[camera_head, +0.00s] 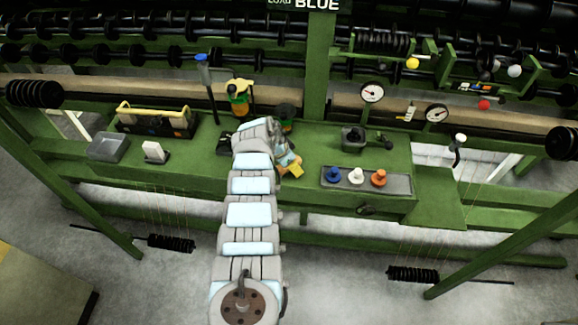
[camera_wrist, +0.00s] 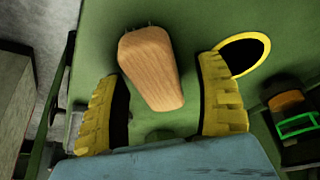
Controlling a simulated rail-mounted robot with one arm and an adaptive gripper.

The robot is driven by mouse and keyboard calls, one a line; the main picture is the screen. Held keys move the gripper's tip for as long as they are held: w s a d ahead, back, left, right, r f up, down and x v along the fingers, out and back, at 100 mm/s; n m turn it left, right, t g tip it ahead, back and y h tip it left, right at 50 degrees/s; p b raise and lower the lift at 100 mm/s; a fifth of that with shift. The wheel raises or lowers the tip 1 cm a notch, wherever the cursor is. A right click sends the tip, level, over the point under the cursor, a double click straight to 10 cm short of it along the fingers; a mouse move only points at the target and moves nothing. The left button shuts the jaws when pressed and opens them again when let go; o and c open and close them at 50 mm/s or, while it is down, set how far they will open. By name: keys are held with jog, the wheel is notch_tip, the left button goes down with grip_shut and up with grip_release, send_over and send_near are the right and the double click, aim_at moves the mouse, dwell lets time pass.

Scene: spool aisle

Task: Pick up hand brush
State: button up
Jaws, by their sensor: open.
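The wooden block of what looks like the hand brush (camera_wrist: 150,68) lies on the green bench top in the wrist view. It has rounded edges, and a few thin dark bristle-like bits show at its far end. My gripper (camera_wrist: 163,72) is open, with one yellow ribbed finger on each side of the wood. Gaps show between the wood and both fingers; I cannot tell how high the fingers are above the bench. In the head view my gripper (camera_head: 290,163) is over the middle of the bench, and my arm hides the brush.
A yellow-rimmed dark ring (camera_wrist: 266,46) lies close beside the right finger. A dark device with a green frame (camera_wrist: 297,124) is farther right. On the bench (camera_head: 310,150) stand a yellow-handled toolbox (camera_head: 155,122), a grey bin (camera_head: 108,148), a vise (camera_head: 354,138) and a tray (camera_head: 400,182) with knobs.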

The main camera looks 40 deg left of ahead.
grip_shut()
dwell(0.3)
